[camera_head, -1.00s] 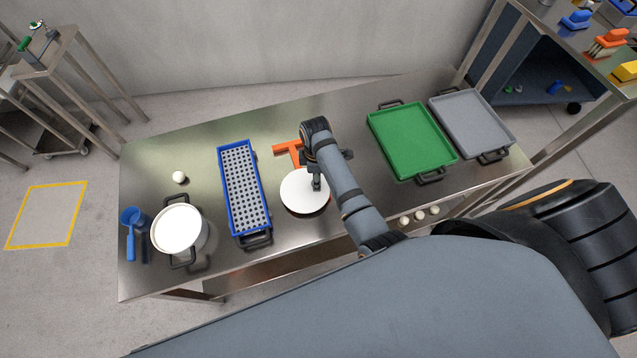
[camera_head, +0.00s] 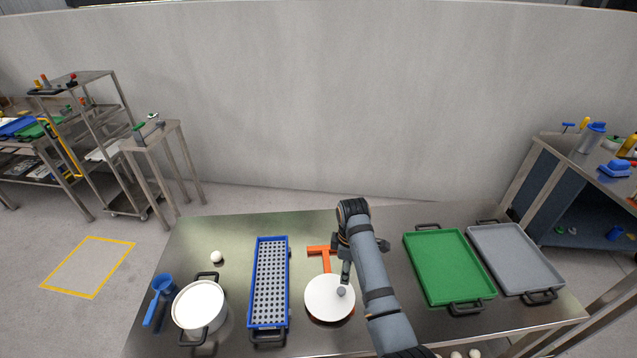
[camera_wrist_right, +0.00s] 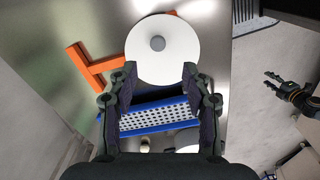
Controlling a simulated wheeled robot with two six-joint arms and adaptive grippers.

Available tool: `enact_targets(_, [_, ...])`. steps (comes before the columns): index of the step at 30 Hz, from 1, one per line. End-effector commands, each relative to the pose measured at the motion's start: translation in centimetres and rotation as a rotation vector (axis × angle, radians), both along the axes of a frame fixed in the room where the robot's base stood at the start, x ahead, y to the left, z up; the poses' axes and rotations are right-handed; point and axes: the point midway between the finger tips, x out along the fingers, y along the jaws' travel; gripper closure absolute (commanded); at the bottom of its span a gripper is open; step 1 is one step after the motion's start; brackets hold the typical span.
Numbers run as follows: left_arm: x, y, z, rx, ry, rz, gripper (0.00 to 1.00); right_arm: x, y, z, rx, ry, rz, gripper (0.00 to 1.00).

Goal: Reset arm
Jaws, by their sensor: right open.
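My right gripper (camera_head: 345,270) hangs over the table beside a round white lid with a grey knob (camera_head: 322,302). In the right wrist view the right gripper (camera_wrist_right: 160,72) has its fingers wide apart and nothing between them. The white lid (camera_wrist_right: 165,65) lies just beyond the fingertips there. My left gripper (camera_wrist_right: 268,80) shows at the right edge of the right wrist view, over the floor, its two fingers spread and empty. It is not in the head view.
The steel table (camera_head: 225,230) holds a blue perforated tray (camera_head: 270,285), an orange T-shaped tool (camera_head: 318,250), a white pot (camera_head: 198,303), a blue scoop (camera_head: 160,290), a white ball (camera_head: 216,257), a green tray (camera_head: 448,265) and a grey tray (camera_head: 515,258).

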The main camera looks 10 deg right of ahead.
Motion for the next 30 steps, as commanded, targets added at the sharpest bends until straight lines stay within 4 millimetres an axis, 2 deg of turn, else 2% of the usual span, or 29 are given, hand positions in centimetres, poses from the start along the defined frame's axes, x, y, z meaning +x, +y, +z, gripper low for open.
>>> enact_targets(2, [-1.0,0.0,-0.1,0.000,0.015,0.000,0.60,-0.2,-0.1,-0.2,0.000,-0.001,-0.009,0.51])
enact_targets(5, [-2.1,0.0,-0.2,0.001,0.031,0.001,0.60,-1.8,-1.3,-1.2,-0.007,-0.020,-0.102,0.51])
enact_targets(8, [-2.5,0.1,-0.2,0.001,0.038,0.001,0.60,-5.5,-3.6,-2.8,-0.016,-0.071,-0.306,0.51])
enact_targets(11, [-2.2,0.1,-0.2,0.002,0.034,0.001,0.60,-9.4,-5.5,-3.2,-0.017,-0.137,-0.514,0.51])
enact_targets(15, [-1.6,0.1,-0.1,0.002,0.024,0.001,0.60,-13.4,-6.9,-2.5,-0.001,-0.205,-0.712,0.51])
enact_targets(21, [-1.5,0.1,-0.1,0.002,0.022,0.001,0.60,-17.7,-7.6,-0.6,0.037,-0.275,-0.903,0.51])
enact_targets(29, [-1.3,0.1,-0.1,0.002,0.020,0.001,0.60,-21.8,-7.4,2.4,0.105,-0.330,-1.078,0.51])
enact_targets(30, [-1.3,0.1,-0.5,0.002,0.019,0.001,0.60,-21.7,-7.5,1.3,0.106,-0.328,-1.089,0.51])
